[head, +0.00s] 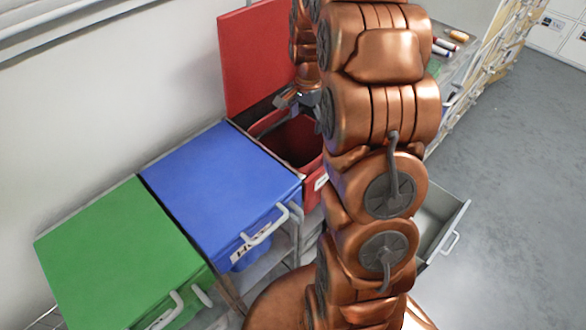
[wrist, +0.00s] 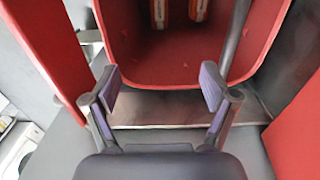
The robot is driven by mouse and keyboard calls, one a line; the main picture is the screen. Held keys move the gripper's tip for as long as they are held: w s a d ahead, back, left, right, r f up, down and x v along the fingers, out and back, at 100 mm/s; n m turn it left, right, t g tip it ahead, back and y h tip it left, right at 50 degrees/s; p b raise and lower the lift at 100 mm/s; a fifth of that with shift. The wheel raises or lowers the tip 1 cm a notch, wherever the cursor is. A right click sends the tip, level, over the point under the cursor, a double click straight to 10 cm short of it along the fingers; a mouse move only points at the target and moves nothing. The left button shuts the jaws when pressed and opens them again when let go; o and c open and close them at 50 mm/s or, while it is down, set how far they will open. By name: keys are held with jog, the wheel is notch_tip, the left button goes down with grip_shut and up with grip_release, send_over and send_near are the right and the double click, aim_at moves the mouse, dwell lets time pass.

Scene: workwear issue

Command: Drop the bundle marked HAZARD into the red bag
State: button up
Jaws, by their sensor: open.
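The red bag (head: 313,178) stands open at the back, its red lid (head: 255,55) raised against the wall. In the wrist view the open red bag (wrist: 130,65) fills the upper middle, with a dark inside. Two orange-red pieces with pale stripes (wrist: 159,13) show deep inside at the top edge; I cannot tell whether they belong to the HAZARD bundle, and no mark is readable. My gripper (wrist: 160,88) is open and empty, its two fingers apart over the near rim. In the head view my gripper (head: 297,98) is above the bag, partly hidden by my arm.
A blue-lidded bin (head: 220,185) and a green-lidded bin (head: 120,255) stand closed to the left. An open grey drawer (head: 442,215) juts out at the right. Several markers (head: 447,45) lie on a surface behind my arm. The floor at the right is clear.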

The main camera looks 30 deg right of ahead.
notch_tip(320, 180, up, 10)
dwell(0.4)
dwell(0.5)
jog(key=s+a+r+n+g+p, duration=0.1)
jog(key=s+a+r+n+p, duration=0.35)
jog(key=s+a, duration=0.5)
jog(key=s+a+r+n+p, duration=0.4)
jog(key=s+a+r+n, duration=0.15)
jog(key=s+a, duration=0.35)
jog(key=s+a+n+p, duration=0.2)
jog(key=s+n, duration=0.3)
jog(key=s, duration=0.7)
jog(key=shift+a+g, duration=0.15)
jog(key=shift+g, duration=0.25)
jog(key=shift+f, duration=0.1)
